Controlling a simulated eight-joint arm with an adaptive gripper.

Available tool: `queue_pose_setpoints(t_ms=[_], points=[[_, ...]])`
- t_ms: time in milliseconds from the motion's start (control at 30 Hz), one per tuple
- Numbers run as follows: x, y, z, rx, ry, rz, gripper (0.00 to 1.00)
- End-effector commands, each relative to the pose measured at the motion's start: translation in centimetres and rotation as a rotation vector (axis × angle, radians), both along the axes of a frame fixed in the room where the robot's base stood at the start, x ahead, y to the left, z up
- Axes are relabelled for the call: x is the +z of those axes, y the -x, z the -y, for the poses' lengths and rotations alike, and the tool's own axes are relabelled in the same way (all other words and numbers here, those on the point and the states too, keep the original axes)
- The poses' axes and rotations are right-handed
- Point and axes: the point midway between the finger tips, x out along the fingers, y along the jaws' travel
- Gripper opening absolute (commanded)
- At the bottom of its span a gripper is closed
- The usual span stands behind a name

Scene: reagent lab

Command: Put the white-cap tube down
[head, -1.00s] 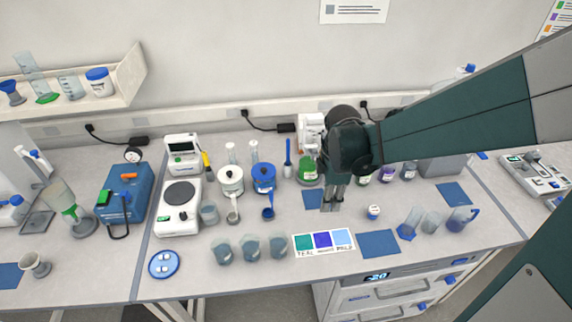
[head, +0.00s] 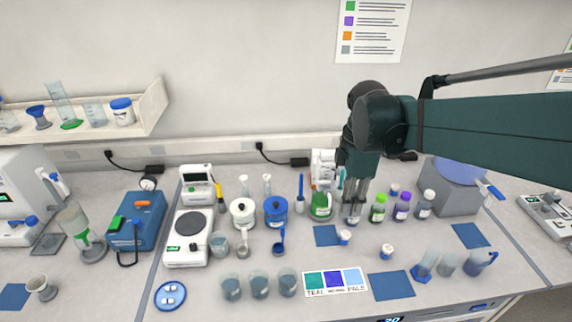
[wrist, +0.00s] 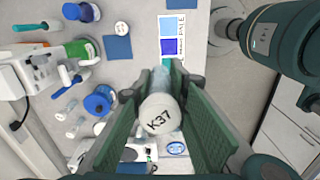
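In the wrist view a white cap marked K37 (wrist: 158,114) faces the camera, with a pale see-through tube body beyond it. The white-cap tube stands between the green pads of my gripper (wrist: 160,88), which look closed against its sides. In the head view my gripper (head: 355,203) points down over the back part of the bench, by the bottle row. The held tube is hard to make out there. A blue mat (head: 326,236) lies below and left of the gripper, with a small white-capped vial (head: 345,237) at its right edge.
A second small vial (head: 387,251), a colour card (head: 335,282) and a blue mat (head: 394,286) lie nearer. Blue-tinted beakers (head: 260,285) stand front left.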

Motion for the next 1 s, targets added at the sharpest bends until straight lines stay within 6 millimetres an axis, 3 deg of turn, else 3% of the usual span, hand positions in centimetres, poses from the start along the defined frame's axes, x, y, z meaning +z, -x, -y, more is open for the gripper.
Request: queue_pose_setpoints(t_ms=[467,1000], points=[[1.3,-5.3,-0.8,0.010,0.000,0.000,0.12],[2.8,-15.8,-2.8,0.028,0.000,0.000,0.12]])
